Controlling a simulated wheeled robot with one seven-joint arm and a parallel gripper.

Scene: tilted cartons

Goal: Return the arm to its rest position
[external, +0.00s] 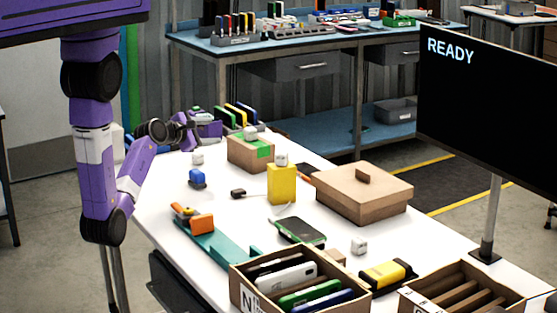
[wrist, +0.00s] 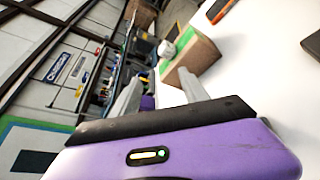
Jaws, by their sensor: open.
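My purple arm reaches from the upper left over the far left edge of the white table. My gripper (external: 208,128) is above that edge, behind and left of a small cardboard box with green tape (external: 250,153). In the wrist view my gripper (wrist: 158,84) has its two grey fingers apart, with no object held between them. The cardboard box (wrist: 200,56) shows just beyond the right finger, with a small white item (wrist: 167,49) by it.
A black monitor (external: 487,110) reads READY. A blue workbench (external: 217,49) stands behind.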

